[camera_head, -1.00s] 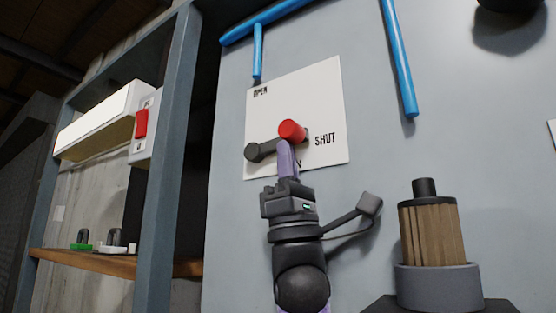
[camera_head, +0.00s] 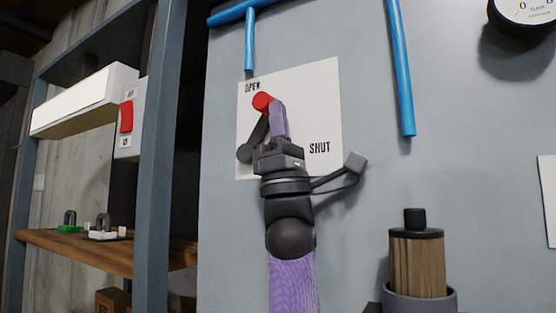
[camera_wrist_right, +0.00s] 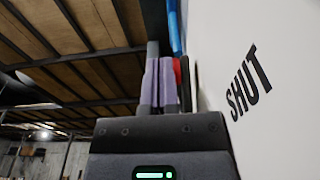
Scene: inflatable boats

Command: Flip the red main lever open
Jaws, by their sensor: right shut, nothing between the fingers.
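The main lever has a red knob (camera_head: 262,101) on a dark arm (camera_head: 256,135) that turns on a dark pivot. It is mounted on a white plate (camera_head: 325,100) marked OPEN at upper left and SHUT at right. The lever points up and slightly right, with its knob just below the word OPEN. My right gripper (camera_head: 277,106) is shut and empty, its purple fingers beside the knob on its right; contact is hard to judge. In the right wrist view, the shut fingers (camera_wrist_right: 158,82) hide most of the red knob (camera_wrist_right: 177,72). My left gripper is not in view.
Blue pipes (camera_head: 401,70) run on the grey panel above and right of the plate. A wooden-sided cylinder (camera_head: 417,265) stands at lower right and a gauge (camera_head: 527,12) at top right. A shelf (camera_head: 80,249) and a red switch (camera_head: 127,117) are at left.

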